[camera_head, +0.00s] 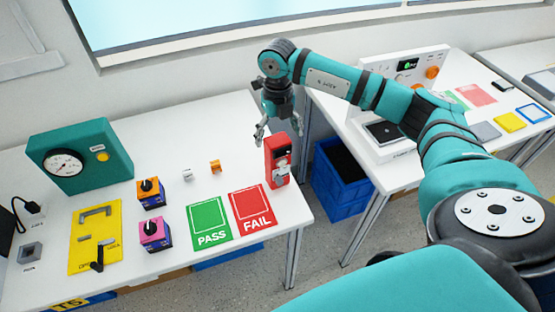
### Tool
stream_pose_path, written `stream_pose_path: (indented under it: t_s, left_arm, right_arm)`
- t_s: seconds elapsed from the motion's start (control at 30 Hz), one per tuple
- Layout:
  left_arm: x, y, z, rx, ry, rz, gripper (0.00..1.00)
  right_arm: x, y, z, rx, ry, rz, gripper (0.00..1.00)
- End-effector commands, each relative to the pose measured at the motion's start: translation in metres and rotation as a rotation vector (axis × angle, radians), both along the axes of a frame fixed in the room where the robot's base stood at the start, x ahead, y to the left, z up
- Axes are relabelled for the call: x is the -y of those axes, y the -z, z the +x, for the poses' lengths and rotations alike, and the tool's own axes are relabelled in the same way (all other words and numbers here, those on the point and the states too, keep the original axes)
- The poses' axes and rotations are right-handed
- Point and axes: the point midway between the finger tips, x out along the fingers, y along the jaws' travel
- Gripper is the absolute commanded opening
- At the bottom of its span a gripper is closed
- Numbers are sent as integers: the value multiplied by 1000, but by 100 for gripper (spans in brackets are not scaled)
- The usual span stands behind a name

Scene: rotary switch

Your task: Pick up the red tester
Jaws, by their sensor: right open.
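The red tester (271,157) stands upright near the right edge of the left white table. It is a red block with grey and white parts on its front right side. My right gripper (277,135) points down just above and behind the tester's top. Its fingers are spread apart and I see nothing between them. The fingers partly overlap the tester's top edge in the picture, and I cannot tell whether they touch it. My left gripper is not in view.
A green PASS mat (210,222) and a red FAIL mat (253,209) lie left of the tester. Orange and pink rotary switches (150,193), a yellow plate (95,236) and a teal gauge box (82,156) stand further left. A blue bin (340,180) is on the floor between tables.

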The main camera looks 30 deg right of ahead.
Motion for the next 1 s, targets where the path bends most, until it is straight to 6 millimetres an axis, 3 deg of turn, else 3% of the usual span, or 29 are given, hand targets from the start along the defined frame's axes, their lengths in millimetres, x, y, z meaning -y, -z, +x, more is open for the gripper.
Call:
stream_pose_path:
  t_s: [0.13,0.3,0.57,1.0]
  left_arm:
    - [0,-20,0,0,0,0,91]
    - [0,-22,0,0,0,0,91]
    - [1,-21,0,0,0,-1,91]
    - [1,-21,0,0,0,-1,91]
  right_arm:
    - [-5,20,-6,-7,-1,0,88]
    - [-4,40,-4,-3,0,0,88]
    - [-4,43,-4,-2,-1,0,87]
    - [-4,42,-4,-2,-1,0,30]
